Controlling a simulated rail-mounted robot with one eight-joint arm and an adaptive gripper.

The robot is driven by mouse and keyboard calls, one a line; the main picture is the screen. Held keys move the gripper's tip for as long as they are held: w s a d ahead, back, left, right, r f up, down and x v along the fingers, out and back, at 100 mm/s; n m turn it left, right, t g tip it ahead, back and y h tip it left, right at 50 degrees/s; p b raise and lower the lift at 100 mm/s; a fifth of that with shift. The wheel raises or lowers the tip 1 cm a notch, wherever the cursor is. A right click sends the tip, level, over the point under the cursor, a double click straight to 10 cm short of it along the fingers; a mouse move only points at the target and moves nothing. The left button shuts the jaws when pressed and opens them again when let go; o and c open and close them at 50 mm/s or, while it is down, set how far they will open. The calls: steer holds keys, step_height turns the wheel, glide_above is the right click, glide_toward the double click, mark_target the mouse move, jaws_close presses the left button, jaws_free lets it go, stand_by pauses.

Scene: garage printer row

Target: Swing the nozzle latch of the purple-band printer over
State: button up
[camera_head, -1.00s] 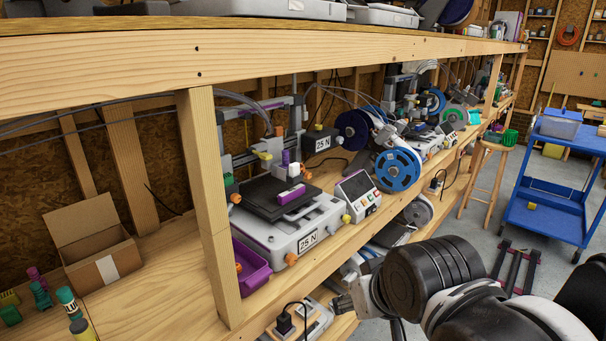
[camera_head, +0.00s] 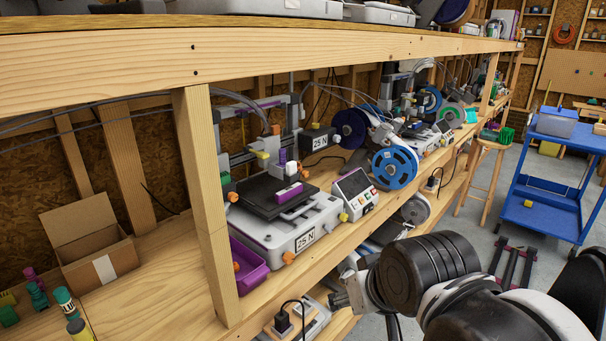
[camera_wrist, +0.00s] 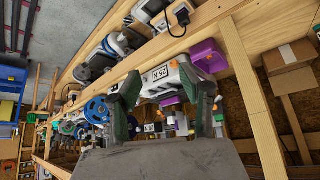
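The nearest printer (camera_head: 290,232), with a purple strip on its top bar (camera_head: 262,106) and a 25 N label, stands on the shelf behind a wooden post. Its print head (camera_head: 287,166) is white with a purple block above and hangs over the dark bed. A purple piece (camera_head: 288,195) lies at the bed's front. The nozzle latch is too small to tell apart. My gripper (camera_head: 338,299) is low, in front of the shelf edge and away from the printer. In the wrist view my gripper (camera_wrist: 163,88) is open and empty, with the upside-down printer (camera_wrist: 165,78) beyond its fingers.
The wooden post (camera_head: 208,205) and upper beam (camera_head: 100,62) frame the printer. A control box with a screen (camera_head: 354,194), a blue spool (camera_head: 397,168) and a purple bin (camera_head: 248,268) stand close by. A cardboard box (camera_head: 92,243) is at left.

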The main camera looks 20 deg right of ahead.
steer(key=w+r+m+t+y+b, duration=0.25)
steer(key=w+m+y, duration=0.35)
steer(key=w+m, duration=1.65)
steer(key=m+t+y+b, duration=0.3)
steer(key=m+t, duration=0.3)
steer(key=m, duration=0.1)
glide_toward(307, 175)
steer(key=shift+g, duration=0.25)
steer(key=x, duration=1)
steer(key=shift+w+r, duration=0.2)
steer(key=shift+c, duration=0.5)
jaws_close()
